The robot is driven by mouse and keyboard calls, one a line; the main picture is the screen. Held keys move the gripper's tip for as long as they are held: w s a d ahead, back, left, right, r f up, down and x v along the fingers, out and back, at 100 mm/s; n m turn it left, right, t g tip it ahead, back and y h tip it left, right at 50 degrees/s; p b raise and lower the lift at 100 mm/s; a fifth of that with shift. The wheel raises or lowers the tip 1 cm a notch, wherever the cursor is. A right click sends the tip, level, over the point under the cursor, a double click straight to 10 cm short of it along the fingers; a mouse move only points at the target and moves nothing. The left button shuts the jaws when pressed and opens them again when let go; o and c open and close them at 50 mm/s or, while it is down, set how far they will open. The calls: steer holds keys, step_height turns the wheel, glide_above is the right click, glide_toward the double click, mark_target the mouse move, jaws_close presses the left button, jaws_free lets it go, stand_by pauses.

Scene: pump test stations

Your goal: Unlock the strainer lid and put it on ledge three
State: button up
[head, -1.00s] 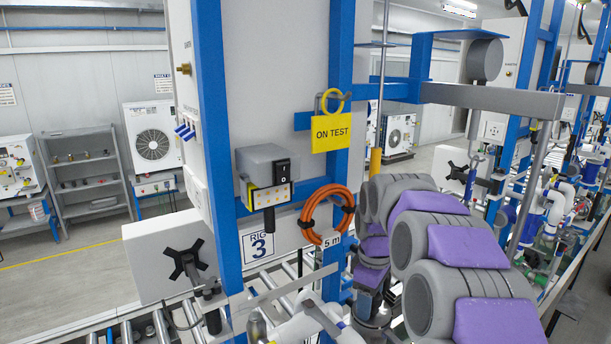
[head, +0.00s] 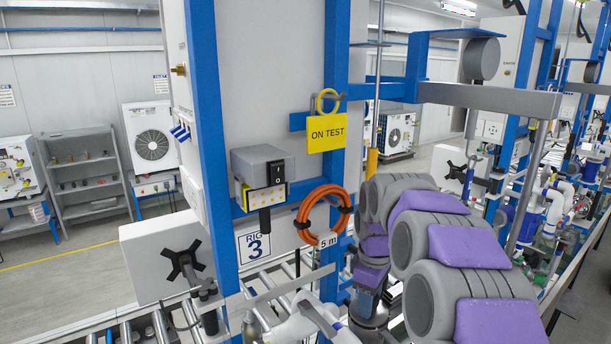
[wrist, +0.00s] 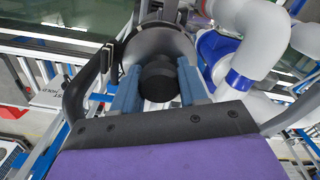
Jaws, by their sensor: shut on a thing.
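In the wrist view, the two blue fingers of my gripper (wrist: 158,92) are closed on the sides of a round black knob (wrist: 158,78). The knob sits in the middle of a dark grey round part (wrist: 160,38), which looks like the strainer lid. Its lower part is hidden by my gripper. In the head view, my gripper (head: 368,300) points down at a grey round body (head: 370,318) at the bottom centre, and my arm hides much of it. I cannot tell whether the lid is locked.
White pipework (head: 305,325) stands left of the grey body, and white pipes with blue collars (wrist: 240,80) run close on the right in the wrist view. An orange hose coil (head: 322,213), a yellow ON TEST tag (head: 327,133) and a blue post (head: 212,150) are near my arm.

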steer(key=shift+r+p, duration=0.75)
steer(key=shift+r, duration=0.95)
steer(key=shift+r+p, duration=0.75)
steer(key=shift+r, duration=0.7)
steer(key=shift+s, duration=0.1)
